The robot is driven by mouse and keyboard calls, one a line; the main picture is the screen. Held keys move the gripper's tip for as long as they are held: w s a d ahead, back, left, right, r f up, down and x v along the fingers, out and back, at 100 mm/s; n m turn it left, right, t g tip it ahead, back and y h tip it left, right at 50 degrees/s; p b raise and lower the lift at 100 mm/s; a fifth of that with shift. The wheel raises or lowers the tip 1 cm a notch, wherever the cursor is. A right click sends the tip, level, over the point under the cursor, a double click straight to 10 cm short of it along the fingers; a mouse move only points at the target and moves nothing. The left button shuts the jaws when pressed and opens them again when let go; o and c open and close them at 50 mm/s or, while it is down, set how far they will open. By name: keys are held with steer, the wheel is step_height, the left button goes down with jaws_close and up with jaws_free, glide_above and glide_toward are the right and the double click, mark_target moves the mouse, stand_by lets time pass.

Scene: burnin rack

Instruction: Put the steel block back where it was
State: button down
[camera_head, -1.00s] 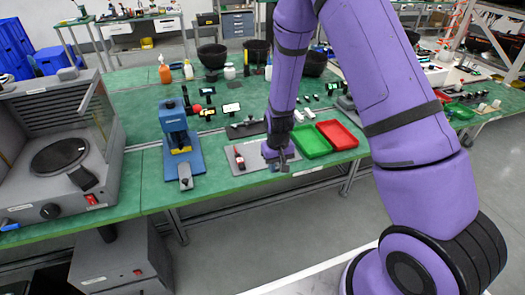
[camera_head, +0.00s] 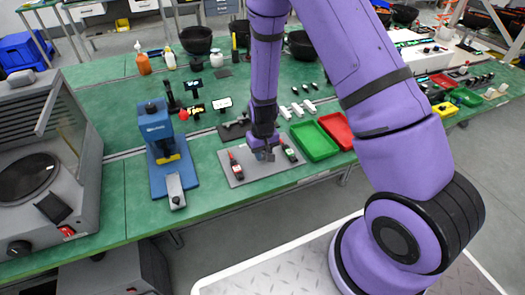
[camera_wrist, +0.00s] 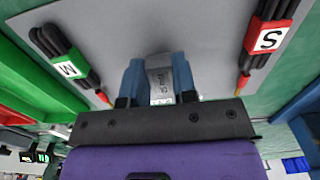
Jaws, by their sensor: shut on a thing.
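A small steel block (camera_wrist: 160,88) with dark markings sits between the blue fingers of my gripper (camera_wrist: 160,78) in the wrist view. My gripper is shut on it, over the grey mat (camera_wrist: 205,30). In the head view my gripper (camera_head: 263,155) is over the middle of the mat (camera_head: 252,179), and the block is mostly hidden there. A red-labelled bundle marked S (camera_wrist: 268,40) and a green-labelled bundle marked M (camera_wrist: 68,68) lie on either side of the block. I cannot tell whether the block touches the mat.
A green tray (camera_head: 315,140) and a red tray (camera_head: 337,127) are right of the mat. A blue press (camera_head: 160,140) stands to its left, and a grey machine (camera_head: 35,170) farther left. The bench's front edge is close.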

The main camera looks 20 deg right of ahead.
steer(key=shift+f, duration=0.5)
steer(key=shift+f, duration=0.1)
steer(key=c, duration=0.9)
jaws_free()
